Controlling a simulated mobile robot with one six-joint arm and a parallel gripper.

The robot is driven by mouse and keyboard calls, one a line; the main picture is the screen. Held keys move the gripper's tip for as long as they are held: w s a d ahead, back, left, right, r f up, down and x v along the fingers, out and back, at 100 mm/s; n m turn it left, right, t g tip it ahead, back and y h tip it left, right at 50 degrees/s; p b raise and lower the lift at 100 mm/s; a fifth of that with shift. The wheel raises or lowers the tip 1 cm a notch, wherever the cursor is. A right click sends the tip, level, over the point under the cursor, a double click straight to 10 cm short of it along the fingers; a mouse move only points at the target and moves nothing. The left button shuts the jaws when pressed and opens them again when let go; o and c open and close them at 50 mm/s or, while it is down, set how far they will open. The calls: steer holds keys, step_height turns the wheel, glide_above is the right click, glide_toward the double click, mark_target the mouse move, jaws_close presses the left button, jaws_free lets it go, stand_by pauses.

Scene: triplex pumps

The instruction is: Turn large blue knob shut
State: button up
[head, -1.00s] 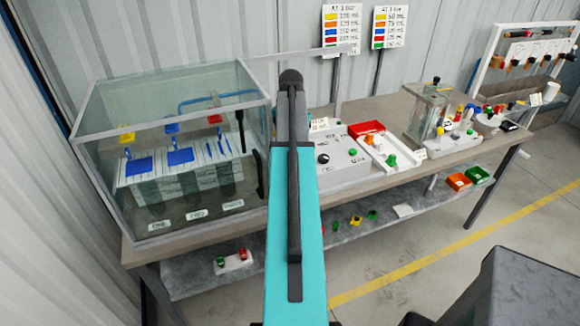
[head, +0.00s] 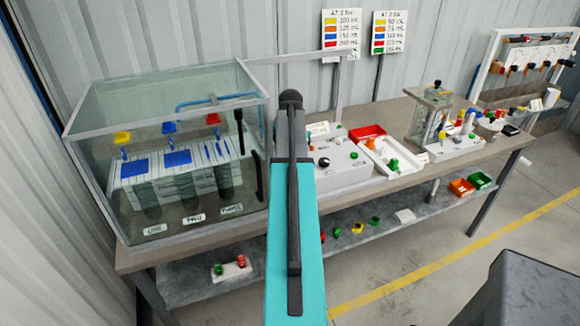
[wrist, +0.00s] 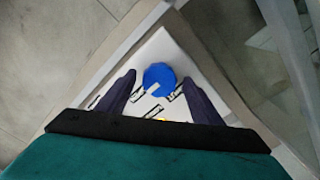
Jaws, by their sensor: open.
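A large round blue knob (wrist: 159,76) with a pale mark at its lower edge shows in the wrist view, on a white panel (wrist: 163,48). My gripper (wrist: 158,82) is open. In the picture its two dark fingers flank the knob, one to the left and one to the right. I cannot tell how far the fingertips are from the knob or whether they touch it. In the head view my arm covers the middle, and neither my gripper nor this knob can be made out.
A glass tank (head: 160,235) stands on the left of the workbench (head: 395,108). A grey box with a black knob (head: 323,162) and a red tray (head: 367,131) lie right of my arm. A lower shelf (head: 285,246) holds small coloured parts. The floor in front is open.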

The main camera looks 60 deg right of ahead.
steer(key=shift+c, duration=0.5)
steer(key=c, duration=1)
steer(key=shift+o, duration=0.2)
steer(key=shift+n, duration=0.5)
steer(key=n, duration=0.3)
steer(key=shift+n, duration=0.3)
steer(key=n, duration=0.8)
steer(key=shift+d+n, duration=0.1)
steer(key=shift+n, duration=0.2)
steer(key=n, duration=0.4)
steer(key=shift+w+r+n, duration=0.1)
steer(key=shift+n, duration=0.3)
